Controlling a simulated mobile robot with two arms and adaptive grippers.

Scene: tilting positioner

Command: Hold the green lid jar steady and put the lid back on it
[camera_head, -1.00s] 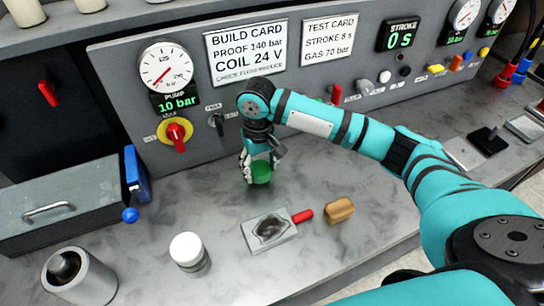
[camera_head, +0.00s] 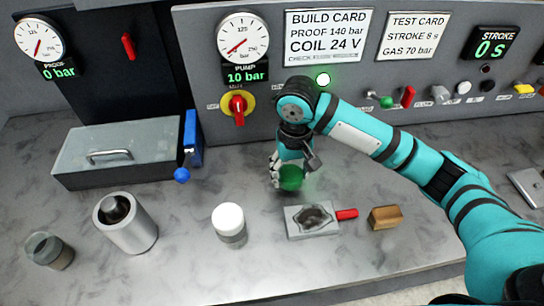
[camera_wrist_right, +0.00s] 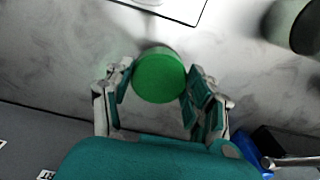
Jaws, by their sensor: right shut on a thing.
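The green lid (camera_head: 291,178) is in my right gripper (camera_head: 283,172), over the bench behind the flat plate. The wrist view shows the round green lid (camera_wrist_right: 159,76) between the two fingers of my right gripper (camera_wrist_right: 157,88), which is shut on it. I cannot tell how high it is above the bench. An open glass jar (camera_head: 49,251) with a greenish rim stands upright at the far left front, well away from the gripper; it appears to have no lid. My left gripper is not in view.
A white-lidded jar (camera_head: 229,224) and a metal cylinder with a dark plug (camera_head: 127,222) stand between the lid and the open jar. A flat plate (camera_head: 297,223) with a red handle and a brown block (camera_head: 385,217) lie in front. A grey box (camera_head: 120,155) stands behind.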

